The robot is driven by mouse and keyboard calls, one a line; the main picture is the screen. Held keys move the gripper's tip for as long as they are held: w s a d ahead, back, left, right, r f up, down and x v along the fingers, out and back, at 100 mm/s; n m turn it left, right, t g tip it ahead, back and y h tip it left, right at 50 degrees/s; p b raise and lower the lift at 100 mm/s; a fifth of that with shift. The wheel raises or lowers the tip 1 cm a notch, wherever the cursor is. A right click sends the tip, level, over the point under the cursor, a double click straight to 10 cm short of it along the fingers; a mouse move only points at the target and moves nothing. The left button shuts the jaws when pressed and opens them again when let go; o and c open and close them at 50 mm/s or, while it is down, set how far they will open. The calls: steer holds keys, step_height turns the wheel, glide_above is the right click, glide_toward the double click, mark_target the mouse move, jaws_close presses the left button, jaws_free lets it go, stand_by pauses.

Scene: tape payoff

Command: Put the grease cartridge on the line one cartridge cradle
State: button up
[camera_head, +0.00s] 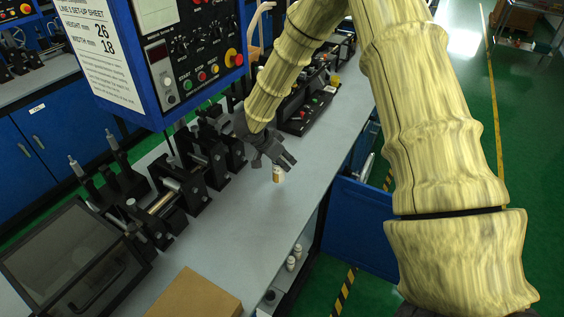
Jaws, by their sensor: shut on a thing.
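My gripper (274,160) is dark grey, at the end of my yellow-sleeved arm, low over the grey bench. It points down and is shut on a small white and orange cylinder (277,175), which looks like the grease cartridge. The cylinder's upper part is hidden by the fingers, and I cannot tell whether its lower end touches the bench. I cannot pick out the line one cartridge cradle for sure. A black stand with upright posts (122,186) is at the left of the bench.
Black roller machinery (168,205) lines the bench's back side, left of my gripper. A cardboard box (186,298) is at the front. The grey bench top (240,225) between is clear. White bottles (291,263) sit below the edge.

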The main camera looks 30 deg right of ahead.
steer(key=f+p, duration=0.2)
steer(key=f, duration=0.1)
steer(key=shift+w+d, duration=0.2)
steer(key=shift+w, duration=0.2)
steer(key=shift+s+f, duration=0.1)
steer(key=shift+f, duration=0.05)
steer(key=shift+s+r, duration=0.2)
steer(key=shift+s, duration=0.15)
steer(key=shift+w+f, duration=0.15)
steer(key=shift+f, duration=0.05)
steer(key=o, duration=0.9)
steer(key=shift+w, duration=0.1)
steer(key=shift+o, duration=1.2)
steer(key=shift+s+r, duration=0.1)
steer(key=shift+s, duration=0.1)
